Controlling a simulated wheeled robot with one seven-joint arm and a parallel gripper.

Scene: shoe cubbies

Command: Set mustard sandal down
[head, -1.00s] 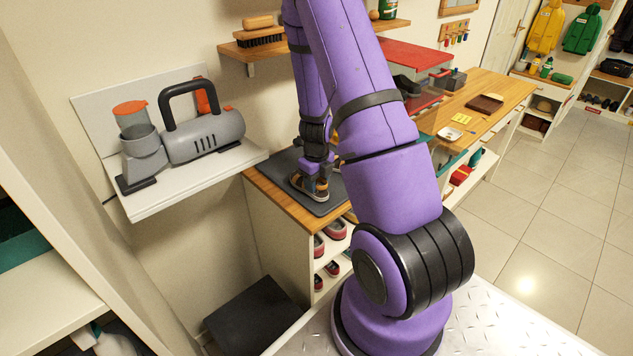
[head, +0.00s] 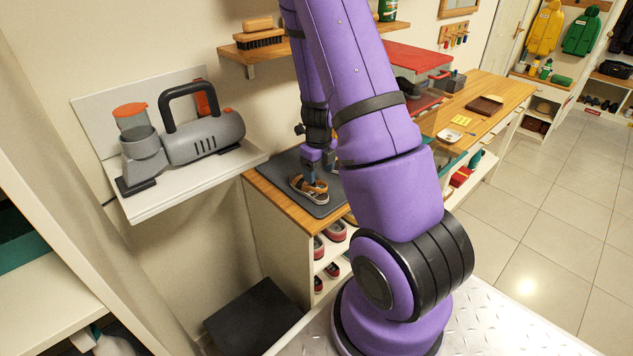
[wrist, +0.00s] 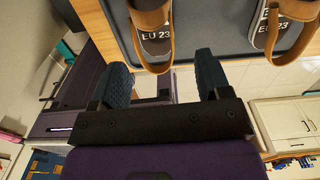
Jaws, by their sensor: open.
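A sandal (head: 309,188) with mustard-brown straps and dark parts lies on the dark grey mat (head: 326,208) on the wooden-topped shoe cubby. In the wrist view two matching sandals marked EU 23 show on the mat, one (wrist: 153,44) just beyond the jaws and one (wrist: 283,33) to its right. My gripper (head: 314,172) is just above and behind the sandal in the head view, partly hidden by my arm. In the wrist view my gripper (wrist: 163,68) has its two blue fingers apart, with nothing between them.
Red-and-grey shoes (head: 336,231) stand in the cubby's shelves below. A grey machine (head: 200,138) sits on a white wall shelf (head: 180,181) at left. A brush (head: 260,39) lies on the wooden shelf above. The wooden counter (head: 465,110) extends to the right.

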